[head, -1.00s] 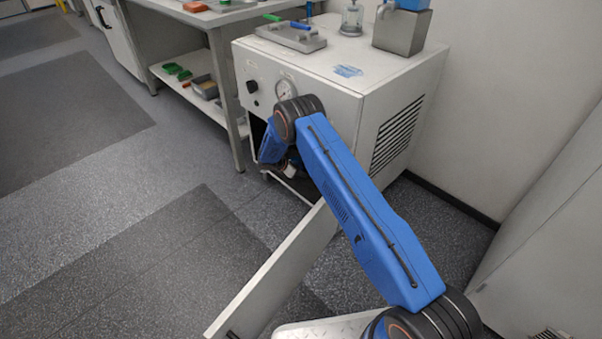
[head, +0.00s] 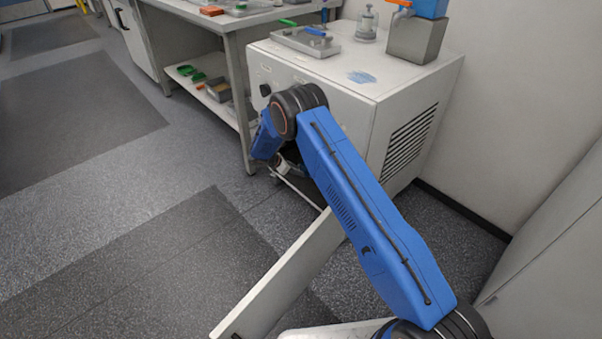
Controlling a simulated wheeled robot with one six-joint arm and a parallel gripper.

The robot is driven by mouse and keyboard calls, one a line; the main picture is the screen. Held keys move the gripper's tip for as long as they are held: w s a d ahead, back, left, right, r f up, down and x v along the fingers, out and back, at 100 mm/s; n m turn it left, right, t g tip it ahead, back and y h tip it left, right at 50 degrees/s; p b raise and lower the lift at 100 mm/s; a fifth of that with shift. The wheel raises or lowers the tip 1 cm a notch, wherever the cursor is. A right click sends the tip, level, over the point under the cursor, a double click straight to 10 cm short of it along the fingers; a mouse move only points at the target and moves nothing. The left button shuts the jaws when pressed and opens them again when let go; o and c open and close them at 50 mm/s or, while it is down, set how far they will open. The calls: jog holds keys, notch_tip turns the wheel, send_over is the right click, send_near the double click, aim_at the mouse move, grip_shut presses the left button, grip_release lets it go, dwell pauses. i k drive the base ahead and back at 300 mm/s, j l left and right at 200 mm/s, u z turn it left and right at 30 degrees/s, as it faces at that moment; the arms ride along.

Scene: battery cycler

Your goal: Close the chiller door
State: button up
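The chiller (head: 370,90) is a white cabinet with side vents, standing against the wall. Its door (head: 275,285) is a pale panel that stands wide open, reaching from the chiller's lower front toward me. My blue arm crosses in front of the chiller and hides part of its front, its opening and the door's hinge side. My gripper is at or near the chiller's lower front, behind my arm's elbow and forearm; its fingers cannot be made out.
A workbench (head: 215,18) with a lower shelf holding green and brown items stands left of the chiller. A grey cabinet (head: 555,260) is at right. Floor at left is clear.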

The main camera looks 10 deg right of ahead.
aim_at(254, 317)
jog(key=k+j, duration=0.15)
jog(key=j, duration=0.2)
jog(key=k+j, duration=0.2)
jog(key=j, duration=0.15)
jog(key=k+j, duration=0.15)
jog(key=j, duration=0.15)
